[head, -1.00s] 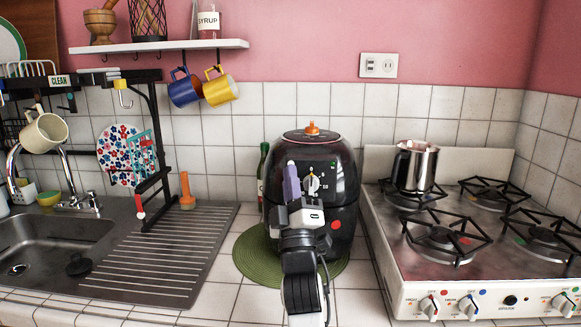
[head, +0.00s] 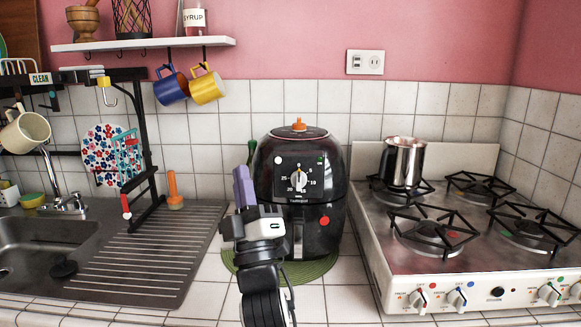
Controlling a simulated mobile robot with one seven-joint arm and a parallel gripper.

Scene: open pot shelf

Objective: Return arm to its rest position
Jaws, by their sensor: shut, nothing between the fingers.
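My gripper (head: 243,187) is in the lower middle of the head view, its purple fingers pointing up and held close together. Nothing shows between them. It is in front of the lower left of the black air fryer (head: 299,190), overlapping its edge in the picture. My wrist and forearm come up from the bottom edge. I cannot tell the exact gap between my gripper and the air fryer.
The air fryer stands on a green round mat (head: 322,273). A gas stove (head: 455,267) with a metal pot (head: 402,163) is on the right. The sink (head: 40,247) and ribbed drainboard (head: 150,255) are on the left. Blue (head: 171,87) and yellow (head: 206,85) mugs hang under the shelf (head: 145,44).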

